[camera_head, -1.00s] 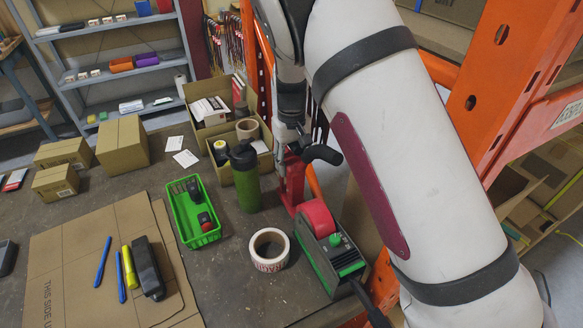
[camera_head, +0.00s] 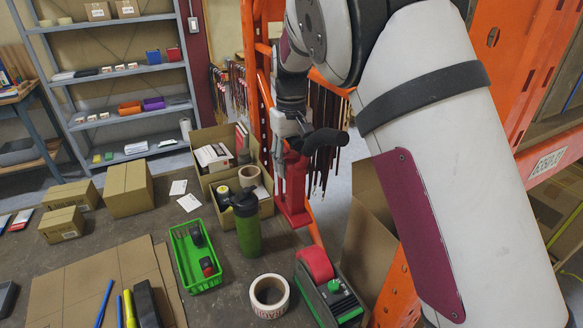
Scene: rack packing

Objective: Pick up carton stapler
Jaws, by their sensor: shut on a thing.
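The carton stapler (camera_head: 294,190) is red with a black handle. It hangs upright below my gripper (camera_head: 291,128), near the back right edge of the table, right of the green bottle (camera_head: 248,228). My gripper is shut on its upper part; the fingertips are small and partly hidden by the handle. The stapler's lower end appears to be above the tabletop, though the exact gap is hard to tell.
A red and green tape dispenser (camera_head: 333,297) and a tape roll (camera_head: 269,297) stand in front. A green basket (camera_head: 193,258) and open cartons (camera_head: 222,192) lie left. An orange rack post (camera_head: 397,290) stands close on the right.

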